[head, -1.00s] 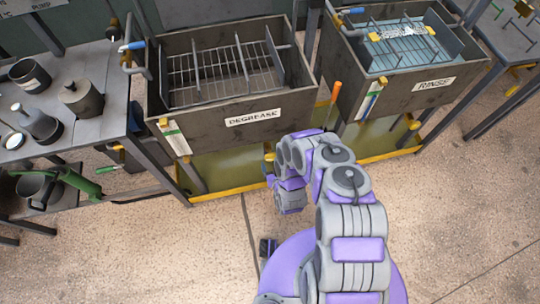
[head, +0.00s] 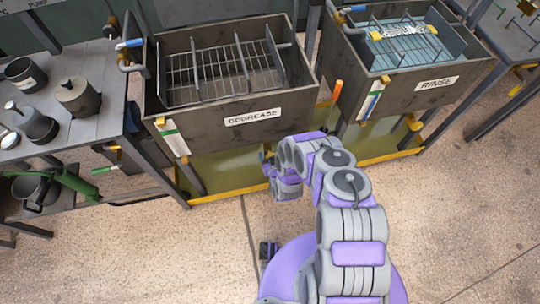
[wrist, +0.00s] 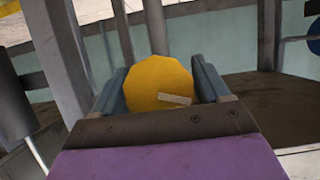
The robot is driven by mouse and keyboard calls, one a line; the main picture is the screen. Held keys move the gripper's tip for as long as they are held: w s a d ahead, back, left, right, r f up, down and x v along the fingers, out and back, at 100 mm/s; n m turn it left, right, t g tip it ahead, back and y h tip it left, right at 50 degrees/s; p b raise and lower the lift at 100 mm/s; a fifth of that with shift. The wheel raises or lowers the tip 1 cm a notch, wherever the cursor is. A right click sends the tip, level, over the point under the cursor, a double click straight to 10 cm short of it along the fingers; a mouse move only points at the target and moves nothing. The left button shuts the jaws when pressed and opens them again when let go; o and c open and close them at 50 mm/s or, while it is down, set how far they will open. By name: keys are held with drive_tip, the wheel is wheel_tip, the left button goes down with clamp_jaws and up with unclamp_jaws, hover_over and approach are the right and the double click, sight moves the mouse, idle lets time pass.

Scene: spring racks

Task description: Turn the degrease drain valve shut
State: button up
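The degrease tank (head: 215,137) stands ahead with its lettered label on the front wall. In the wrist view a yellow, many-sided valve knob (wrist: 150,72) with a slanted pale mark lies between the two fingers of my gripper (wrist: 162,80). The fingers stand wide apart, one on each side of the knob and close to its edges. I cannot tell whether they touch it. In the head view my gripper (head: 268,166) is low in front of the tank, near its right end, and the knob is hidden behind it.
The rinse tank (head: 400,88) stands to the right, with its own yellow knob (head: 414,123) below. A yellow rail (head: 230,192) runs low along the front. A bench (head: 95,130) with cans is at left. The floor (head: 150,255) ahead is mostly clear.

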drive_tip(key=c, duration=0.7)
drive_tip(key=shift+m+y, duration=1)
drive_tip(key=shift+m, duration=0.3)
drive_tip(key=shift+r+m, duration=0.1)
drive_tip(key=shift+m, duration=0.2)
drive_tip(key=o, duration=1)
drive_tip(key=shift+s, duration=0.1)
drive_tip(key=shift+d+p+v, duration=0.15)
drive_tip(key=shift+p+v, duration=0.45)
drive_tip(key=shift+v, duration=3.7)
drive_tip(key=shift+d+p+v, duration=0.2)
drive_tip(key=shift+p+v, duration=0.4)
drive_tip(key=shift+v, duration=3.65)
